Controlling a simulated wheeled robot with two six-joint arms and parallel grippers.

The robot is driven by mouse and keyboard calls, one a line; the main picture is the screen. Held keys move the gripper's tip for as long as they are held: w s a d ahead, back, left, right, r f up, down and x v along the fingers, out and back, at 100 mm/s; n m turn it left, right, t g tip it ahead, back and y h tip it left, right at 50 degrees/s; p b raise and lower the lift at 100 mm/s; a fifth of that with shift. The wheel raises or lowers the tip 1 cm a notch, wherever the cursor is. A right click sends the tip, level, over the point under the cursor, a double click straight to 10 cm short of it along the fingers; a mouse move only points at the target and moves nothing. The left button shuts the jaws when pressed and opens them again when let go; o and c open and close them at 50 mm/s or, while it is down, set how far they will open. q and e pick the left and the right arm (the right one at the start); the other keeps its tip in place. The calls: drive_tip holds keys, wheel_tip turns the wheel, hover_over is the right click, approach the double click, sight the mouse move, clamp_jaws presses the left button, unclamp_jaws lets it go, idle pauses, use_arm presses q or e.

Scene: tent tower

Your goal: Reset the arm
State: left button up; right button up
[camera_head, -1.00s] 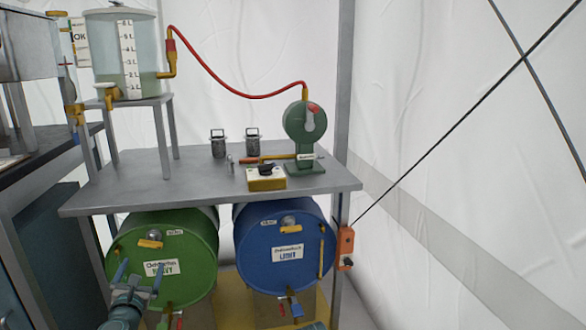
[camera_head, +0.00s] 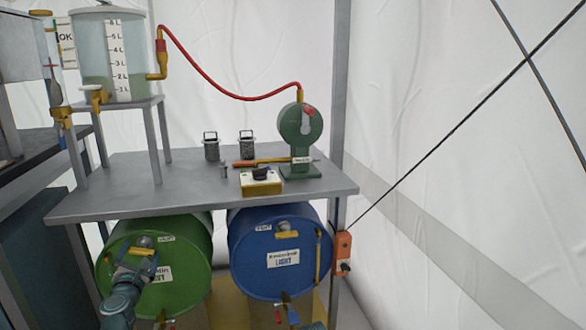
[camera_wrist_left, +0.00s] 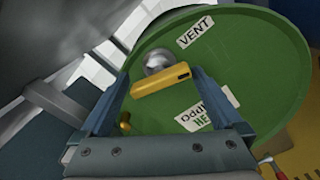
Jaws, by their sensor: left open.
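My left gripper (camera_head: 137,260) is in front of the upper part of the green drum (camera_head: 185,247) in the head view. In the left wrist view my left gripper (camera_wrist_left: 157,85) is open, with one finger on each side of the drum's yellow vent handle (camera_wrist_left: 160,80). A round silver vent cap (camera_wrist_left: 158,63) sits just above the handle. I cannot tell whether the fingers touch the handle. The gripper partly hides the drum's label.
A blue drum (camera_head: 280,262) stands right of the green one. The grey table (camera_head: 120,200) overhangs both drums. It carries a clear tank on a stand (camera_head: 115,60), a green pump (camera_head: 300,140) and a yellow box (camera_head: 262,184). An orange box (camera_head: 342,253) hangs on the post.

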use_arm(q)
drive_tip(key=m, duration=0.6)
drive_tip(key=shift+a+r, duration=0.1)
drive_tip(key=shift+r, duration=0.05)
drive_tip(key=m, duration=0.4)
drive_tip(key=shift+r+m, duration=0.1)
drive_tip(key=shift+m, duration=0.2)
